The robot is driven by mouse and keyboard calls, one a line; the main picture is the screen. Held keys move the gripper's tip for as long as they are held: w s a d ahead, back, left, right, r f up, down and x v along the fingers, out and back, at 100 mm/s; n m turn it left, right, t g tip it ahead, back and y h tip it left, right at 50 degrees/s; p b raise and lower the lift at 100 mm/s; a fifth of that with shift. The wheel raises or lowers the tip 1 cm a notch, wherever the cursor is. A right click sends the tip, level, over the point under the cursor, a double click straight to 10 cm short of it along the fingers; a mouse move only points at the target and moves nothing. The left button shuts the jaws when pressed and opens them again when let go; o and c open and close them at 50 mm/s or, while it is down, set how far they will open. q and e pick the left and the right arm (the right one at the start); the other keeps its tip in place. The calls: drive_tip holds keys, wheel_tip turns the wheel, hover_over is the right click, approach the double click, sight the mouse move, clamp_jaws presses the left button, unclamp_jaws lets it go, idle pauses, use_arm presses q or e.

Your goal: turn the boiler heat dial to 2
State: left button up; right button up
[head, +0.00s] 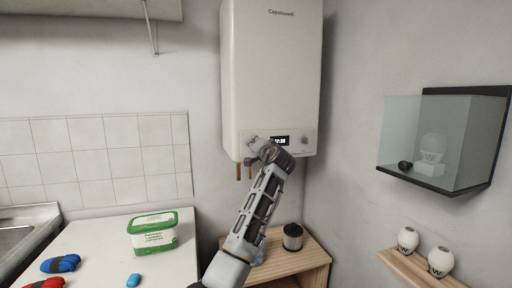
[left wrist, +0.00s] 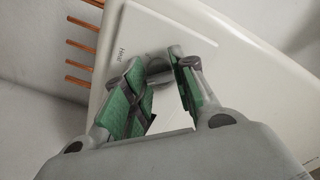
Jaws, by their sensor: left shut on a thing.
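The white boiler (head: 270,75) hangs on the wall, with a small lit display (head: 279,140) low on its front. My left gripper (head: 254,143) is at the lower left of the boiler front, left of the display. In the left wrist view, the word "Heat" is printed on the panel beside a grey round heat dial (left wrist: 157,67). My left gripper (left wrist: 160,75), with green finger pads, is shut on this dial. The fingers hide part of it, and its pointer setting cannot be read. My right gripper is not in view.
A second dial (head: 305,140) sits right of the display. Copper pipes (left wrist: 82,47) come out under the boiler. A small wooden cabinet (head: 285,262) with a dark-topped canister (head: 292,238) stands below. A glass-fronted case (head: 440,145) is on the right wall.

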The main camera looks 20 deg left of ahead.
use_arm(q)
drive_tip(key=o, duration=1.1)
drive_tip(key=shift+c, duration=0.2)
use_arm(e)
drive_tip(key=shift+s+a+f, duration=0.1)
use_arm(q)
drive_tip(key=shift+s+d, duration=0.1)
drive_tip(key=shift+s, duration=0.05)
drive_tip(key=v, duration=1.1)
drive_tip(key=shift+s+d, duration=0.2)
drive_tip(key=shift+s, duration=0.05)
wheel_tip(320, 180, up, 21)
drive_tip(key=p, duration=2.1)
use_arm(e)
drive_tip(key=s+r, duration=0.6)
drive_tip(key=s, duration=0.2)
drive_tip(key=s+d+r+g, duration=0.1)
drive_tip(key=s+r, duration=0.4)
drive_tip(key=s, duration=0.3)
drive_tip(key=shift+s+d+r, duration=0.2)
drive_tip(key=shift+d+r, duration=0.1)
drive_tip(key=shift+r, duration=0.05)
use_arm(q)
drive_tip(key=shift+r, duration=0.15)
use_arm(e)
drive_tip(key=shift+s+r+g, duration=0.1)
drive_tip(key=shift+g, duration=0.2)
